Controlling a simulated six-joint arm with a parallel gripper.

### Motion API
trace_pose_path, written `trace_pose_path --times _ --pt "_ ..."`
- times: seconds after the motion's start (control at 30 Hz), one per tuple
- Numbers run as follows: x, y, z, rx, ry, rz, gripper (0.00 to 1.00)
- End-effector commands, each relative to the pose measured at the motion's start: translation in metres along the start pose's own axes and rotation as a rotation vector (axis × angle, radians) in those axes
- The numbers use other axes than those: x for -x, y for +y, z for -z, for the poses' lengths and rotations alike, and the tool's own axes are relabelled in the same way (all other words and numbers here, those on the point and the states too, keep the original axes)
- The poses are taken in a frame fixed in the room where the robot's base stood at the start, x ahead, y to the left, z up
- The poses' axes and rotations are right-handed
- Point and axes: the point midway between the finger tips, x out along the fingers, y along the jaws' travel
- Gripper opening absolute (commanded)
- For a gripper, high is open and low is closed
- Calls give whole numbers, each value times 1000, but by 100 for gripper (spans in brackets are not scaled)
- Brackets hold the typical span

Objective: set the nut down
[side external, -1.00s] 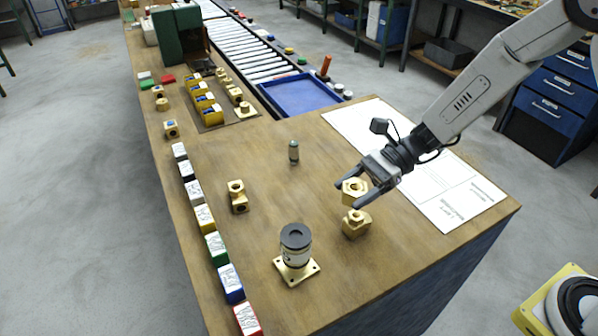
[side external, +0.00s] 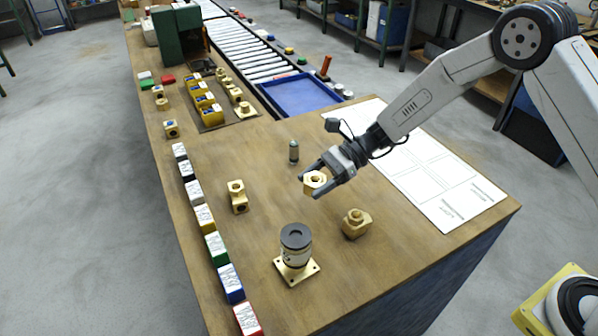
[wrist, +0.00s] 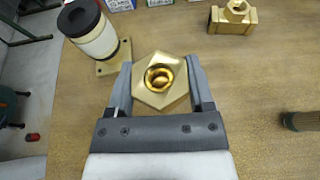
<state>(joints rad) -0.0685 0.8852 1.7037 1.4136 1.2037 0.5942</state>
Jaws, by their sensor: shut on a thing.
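The brass hex nut (side external: 315,180) is between the fingers of my gripper (side external: 318,183), which is shut on it. In the wrist view the nut (wrist: 160,80) shows its threaded hole facing the camera, with one finger on each side. In the side view the nut appears held above the wooden bench (side external: 270,215); the exact height is hard to tell. A brass fitting with a threaded stub on top (side external: 356,223) stands on the bench to the right of and nearer than the gripper.
A black-topped cylinder on a brass plate (side external: 296,250) stands in front. A brass tee fitting (side external: 237,197) is to the left, and a small green-grey cylinder (side external: 293,151) is behind. Coloured labelled blocks (side external: 205,218) line the left edge. Bare wood lies between these.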

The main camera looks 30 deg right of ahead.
Motion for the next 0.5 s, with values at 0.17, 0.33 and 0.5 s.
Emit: trace_pose_path --times 0.17,0.33,0.5 --pt "-12 -14 16 -1 -1 -1 0" --pt "-23 -27 30 0 -1 0 0" --pt "-29 -36 38 -1 -1 0 0"
